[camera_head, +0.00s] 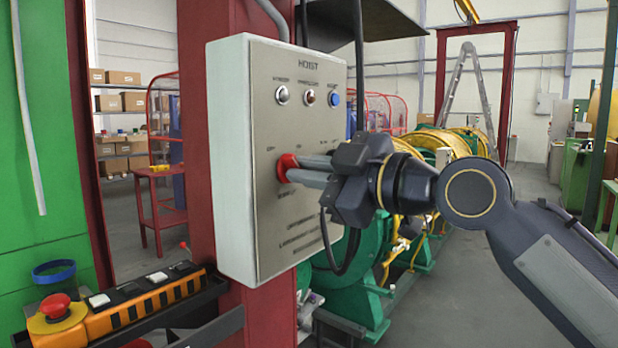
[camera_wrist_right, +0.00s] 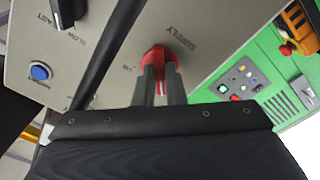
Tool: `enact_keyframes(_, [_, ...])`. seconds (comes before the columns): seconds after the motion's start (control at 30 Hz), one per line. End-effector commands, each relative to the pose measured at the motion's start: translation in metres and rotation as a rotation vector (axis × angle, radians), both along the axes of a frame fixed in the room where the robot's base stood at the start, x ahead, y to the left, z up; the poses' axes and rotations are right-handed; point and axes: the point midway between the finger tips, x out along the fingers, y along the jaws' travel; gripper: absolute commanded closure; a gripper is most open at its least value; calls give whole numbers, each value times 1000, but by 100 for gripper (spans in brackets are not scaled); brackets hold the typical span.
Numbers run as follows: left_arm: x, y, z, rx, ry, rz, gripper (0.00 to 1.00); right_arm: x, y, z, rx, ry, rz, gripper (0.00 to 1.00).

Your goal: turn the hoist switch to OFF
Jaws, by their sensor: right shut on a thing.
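The hoist control box (camera_head: 235,150) is a pale box with a metal front, marked HOIST at its top, fixed on a red column. A red rotary switch (camera_head: 285,166) sits at the lower left of its front. In the right wrist view the red switch (camera_wrist_right: 160,56) has the word SUPPLY beside it. My right gripper (camera_head: 292,170) is shut on the red switch, one finger on each side of it. The fingers hide part of the knob and its markings, so I cannot tell its setting. My left gripper is not in view.
The box also carries indicator lamps (camera_head: 282,95), a blue button (camera_head: 335,98) and a black knob (camera_wrist_right: 68,12). An orange button station with a red emergency stop (camera_head: 56,306) stands at lower left. A dark cable hangs by the box. Green machinery (camera_head: 345,275) is behind.

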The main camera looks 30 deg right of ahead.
Motion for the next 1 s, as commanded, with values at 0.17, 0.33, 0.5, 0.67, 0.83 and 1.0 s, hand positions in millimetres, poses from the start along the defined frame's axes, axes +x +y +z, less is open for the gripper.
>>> enact_keyframes(0.17, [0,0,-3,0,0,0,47,0,1,-1,-40,-15,1,100])
enact_keyframes(0.33, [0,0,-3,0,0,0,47,0,1,0,-54,-21,1,100])
enact_keyframes(0.5, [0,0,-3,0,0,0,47,0,1,0,-57,-22,1,100])
enact_keyframes(0.67, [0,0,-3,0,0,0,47,0,1,0,-56,-22,1,100])
enact_keyframes(0.83, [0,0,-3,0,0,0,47,0,0,0,-56,-22,1,69])
enact_keyframes(1.0, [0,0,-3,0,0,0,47,0,0,0,-55,-22,1,68])
